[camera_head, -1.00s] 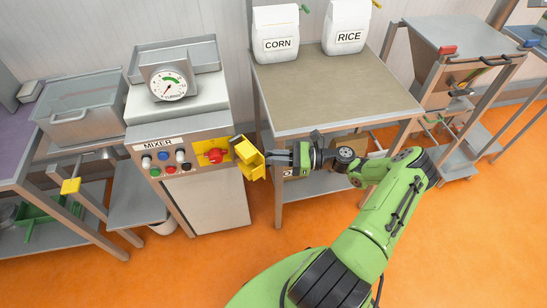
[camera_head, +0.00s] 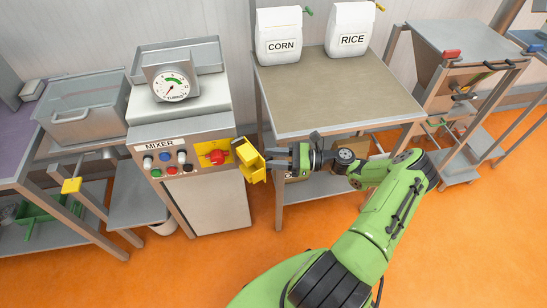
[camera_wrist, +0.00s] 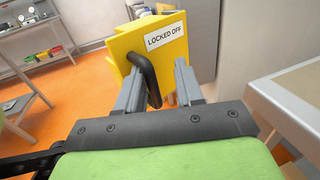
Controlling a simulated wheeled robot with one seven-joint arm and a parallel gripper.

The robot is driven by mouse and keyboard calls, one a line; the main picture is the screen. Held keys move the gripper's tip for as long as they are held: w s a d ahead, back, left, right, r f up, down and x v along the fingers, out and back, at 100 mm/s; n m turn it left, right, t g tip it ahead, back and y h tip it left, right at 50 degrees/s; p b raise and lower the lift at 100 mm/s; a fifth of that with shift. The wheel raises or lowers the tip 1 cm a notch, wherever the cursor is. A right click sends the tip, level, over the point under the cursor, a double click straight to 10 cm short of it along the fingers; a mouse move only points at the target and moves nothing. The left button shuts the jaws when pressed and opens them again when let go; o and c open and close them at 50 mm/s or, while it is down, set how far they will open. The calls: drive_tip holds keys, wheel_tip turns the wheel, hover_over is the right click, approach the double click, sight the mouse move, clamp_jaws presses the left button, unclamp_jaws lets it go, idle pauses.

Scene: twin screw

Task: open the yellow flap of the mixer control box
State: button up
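The yellow flap (camera_head: 251,160) stands swung out from the right end of the mixer control box (camera_head: 182,158). A red knob (camera_head: 217,157) shows uncovered on the yellow panel beside it. In the wrist view the flap (camera_wrist: 120,45) bears a "LOCKED OFF" label and a black bent handle (camera_wrist: 148,75). My gripper (camera_head: 272,158) is at the flap's right side. In the wrist view its two grey fingers (camera_wrist: 160,88) are apart, with the handle between them, nearer the left finger. I cannot tell whether that finger touches the handle.
A table (camera_head: 335,95) with corn (camera_head: 279,36) and rice (camera_head: 349,30) bags stands right of the mixer, close behind my gripper. Its edge (camera_wrist: 285,110) shows at right in the wrist view. Orange floor (camera_head: 190,270) is clear in front.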

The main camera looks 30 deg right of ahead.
drive_tip(key=v, duration=1.5)
drive_tip(key=shift+s+d, duration=0.25)
drive_tip(key=shift+d, duration=0.05)
drive_tip(key=w+a+r+n+g+h+p, duration=0.15)
drive_tip(key=a+r+n+g+h, duration=0.25)
drive_tip(key=a+r+n+g, duration=0.45)
drive_tip(key=w+a+r+n+g+h+p, duration=0.1)
drive_tip(key=a+r+n+g+h+p, duration=0.3)
drive_tip(key=a+r, duration=0.6)
drive_tip(key=s+a+r+n+t+h+p, duration=0.1)
drive_tip(key=s+a+r+n+t+h, duration=0.2)
drive_tip(key=s+r+n, duration=0.3)
drive_tip(key=s+a+r+n+t+h+p, duration=0.1)
drive_tip(key=s+a+r+n+t+h, duration=0.2)
drive_tip(key=s+r+n, duration=0.3)
drive_tip(key=s+a+r+t, duration=0.1)
drive_tip(key=s, duration=0.2)
drive_tip(key=shift+s+a+t+h, duration=0.3)
drive_tip(key=shift+s+t+h, duration=0.05)
drive_tip(key=shift+h, duration=0.05)
